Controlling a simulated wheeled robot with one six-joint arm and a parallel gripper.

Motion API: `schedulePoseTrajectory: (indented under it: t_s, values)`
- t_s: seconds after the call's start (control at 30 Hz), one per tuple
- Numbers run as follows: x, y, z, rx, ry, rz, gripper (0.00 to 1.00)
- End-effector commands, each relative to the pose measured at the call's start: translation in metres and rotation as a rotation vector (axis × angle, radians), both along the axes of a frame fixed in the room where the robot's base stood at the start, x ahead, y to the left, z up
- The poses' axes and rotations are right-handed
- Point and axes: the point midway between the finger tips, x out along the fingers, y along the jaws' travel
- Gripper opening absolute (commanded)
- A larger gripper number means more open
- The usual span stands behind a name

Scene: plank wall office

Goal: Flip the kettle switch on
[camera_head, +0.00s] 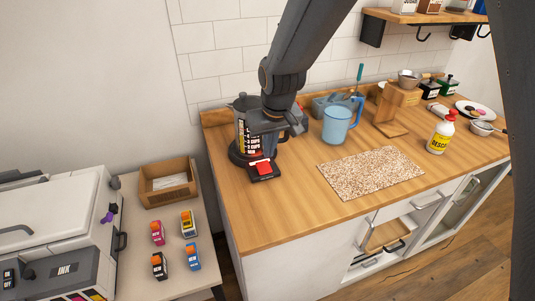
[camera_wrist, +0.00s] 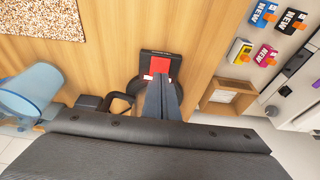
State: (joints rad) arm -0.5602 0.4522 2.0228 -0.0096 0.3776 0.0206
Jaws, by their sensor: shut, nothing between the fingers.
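The kettle (camera_head: 243,128) stands at the left end of the wooden counter, with measure marks on its side and my arm partly in front of it. Its dark base (camera_head: 252,178) juts forward and carries a red switch (camera_head: 264,168). In the wrist view the red switch (camera_wrist: 160,64) sits on the dark base (camera_wrist: 146,54). My gripper (camera_wrist: 163,80) is shut and empty, its fingertips overlapping the switch's lower edge in the picture. I cannot tell whether they touch it. The kettle body is mostly hidden behind my gripper in the wrist view.
A blue jug (camera_head: 337,125) stands right of the kettle, near a wooden stand (camera_head: 390,125). A speckled mat (camera_head: 370,172) lies in front of them. A yellow bottle (camera_head: 440,135) stands farther right. The counter in front of the kettle base is clear. A cardboard box (camera_head: 167,185) sits on the lower left table.

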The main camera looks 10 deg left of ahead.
Motion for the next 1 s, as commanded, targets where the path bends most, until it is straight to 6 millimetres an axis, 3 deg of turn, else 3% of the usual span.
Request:
schedulePoseTrajectory:
  t_s: [0.5, 1.0]
  values:
    - [-0.028, -0.019, 0.058, 0.0, 0.0, -0.002, 0.0]
    - [-0.033, -0.021, 0.066, -0.001, 0.002, -0.001, 0.0]
